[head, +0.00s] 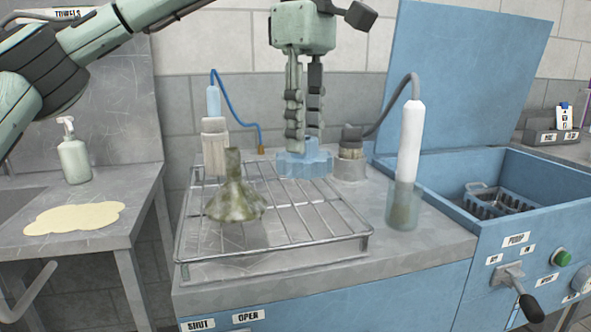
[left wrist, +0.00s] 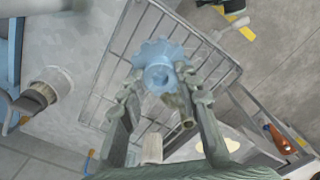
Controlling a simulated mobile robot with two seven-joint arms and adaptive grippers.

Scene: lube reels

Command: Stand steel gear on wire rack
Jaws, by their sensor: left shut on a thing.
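The gear (head: 304,163) looks pale blue, with a toothed rim and a central hub. My left gripper (head: 304,143) points down and is shut on it. In the left wrist view the gear (left wrist: 160,66) sits between the fingertips, with the rack behind it. The wire rack (head: 300,223) lies on the bench top, and the gear shows at its far right corner. I cannot tell whether the gear touches the rack or the bench. My right gripper is in neither view.
A stained funnel (head: 236,195) stands spout up on the rack's left part. A brush (head: 215,145) is behind it. A glass cup (head: 403,205) with a white hosed wand (head: 411,140) stands right of the rack. An open blue basin (head: 520,185) is further right. The rack's front right is bare.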

